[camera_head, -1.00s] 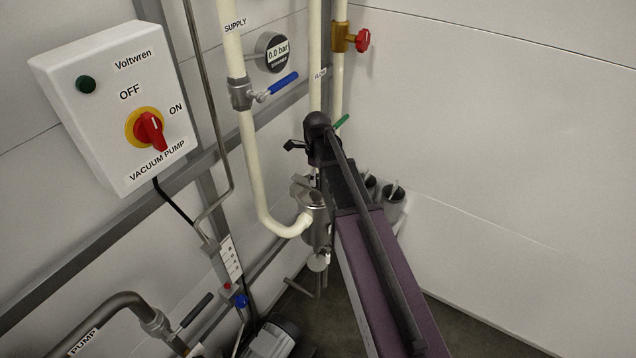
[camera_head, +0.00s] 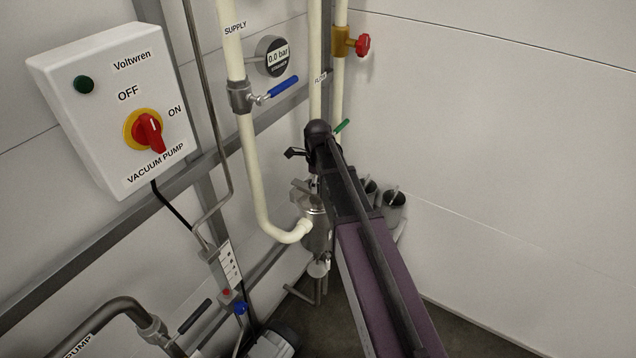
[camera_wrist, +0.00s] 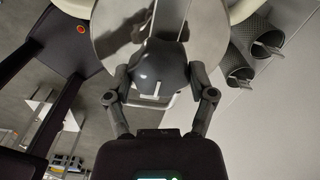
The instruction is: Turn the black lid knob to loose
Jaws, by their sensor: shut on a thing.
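The black lid knob (camera_wrist: 160,66) is a dark rounded knob with a white mark on its front, in the upper middle of the wrist view. It sits in front of a round, shiny steel lid (camera_wrist: 198,40). My gripper (camera_wrist: 161,76) is shut on the knob, one finger at each side. In the head view the steel housing (camera_head: 317,232) stands below my wrist, beside the cream pipe. My arm hides the knob there. I see no readable loose or tight marking near the knob.
A cream supply pipe (camera_head: 254,180) with a blue-handled valve (camera_head: 282,87) runs close on the left. A red-handled valve (camera_head: 362,44) is above. Dark cups (camera_head: 394,209) hang to the right of the housing. The right wall is bare.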

